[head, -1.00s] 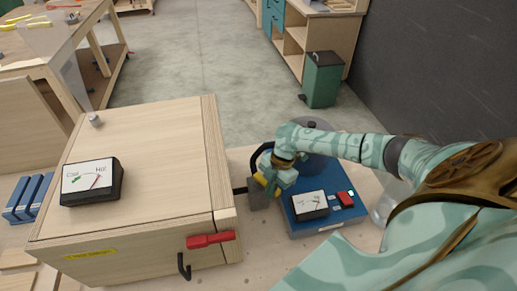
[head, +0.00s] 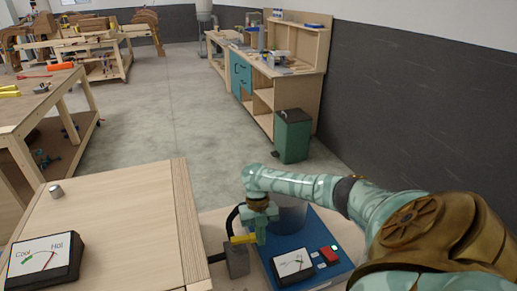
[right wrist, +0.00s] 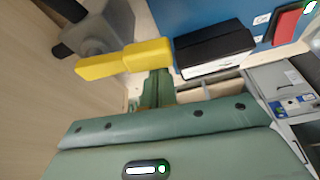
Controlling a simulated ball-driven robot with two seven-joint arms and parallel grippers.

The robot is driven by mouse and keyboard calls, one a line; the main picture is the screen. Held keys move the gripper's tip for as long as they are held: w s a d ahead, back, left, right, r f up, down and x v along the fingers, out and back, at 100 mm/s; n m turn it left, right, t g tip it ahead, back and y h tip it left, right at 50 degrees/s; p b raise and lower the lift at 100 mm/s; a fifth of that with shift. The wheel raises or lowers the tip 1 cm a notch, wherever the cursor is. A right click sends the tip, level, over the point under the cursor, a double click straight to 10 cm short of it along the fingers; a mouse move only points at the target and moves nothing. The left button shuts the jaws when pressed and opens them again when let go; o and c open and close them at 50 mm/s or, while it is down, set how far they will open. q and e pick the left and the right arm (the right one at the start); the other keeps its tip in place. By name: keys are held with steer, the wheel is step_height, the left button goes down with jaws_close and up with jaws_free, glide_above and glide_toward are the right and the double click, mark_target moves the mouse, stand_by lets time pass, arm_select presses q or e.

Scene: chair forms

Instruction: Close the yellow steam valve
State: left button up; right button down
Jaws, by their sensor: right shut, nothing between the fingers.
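The yellow steam valve handle (head: 243,239) sits on a grey valve body (head: 236,262) between the wooden box and the blue steam unit. In the right wrist view the yellow handle (right wrist: 108,65) is a short bar lying sideways, with the grey body (right wrist: 103,28) behind it. My right gripper (head: 261,238) is shut and empty, pointing down right beside the handle's right end. Its green fingers (right wrist: 157,88) show close to the handle in the right wrist view; I cannot tell whether they touch. My left gripper is not in view.
The wooden steam box (head: 120,225) stands at left with a Cool/Hot gauge (head: 44,262) on top. The blue unit (head: 335,262) carries another gauge (head: 293,263) and a red switch (head: 329,254). A black hose loops behind the valve. A green bin (head: 293,138) stands beyond.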

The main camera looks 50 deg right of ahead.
steer(key=shift+w+d+n+b, duration=0.3)
steer(key=shift+w+d+n, duration=0.15)
steer(key=shift+n, duration=0.45)
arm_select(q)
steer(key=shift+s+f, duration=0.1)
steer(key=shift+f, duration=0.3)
arm_select(e)
steer(key=shift+d+r+h, duration=0.1)
steer(key=shift+h, duration=0.2)
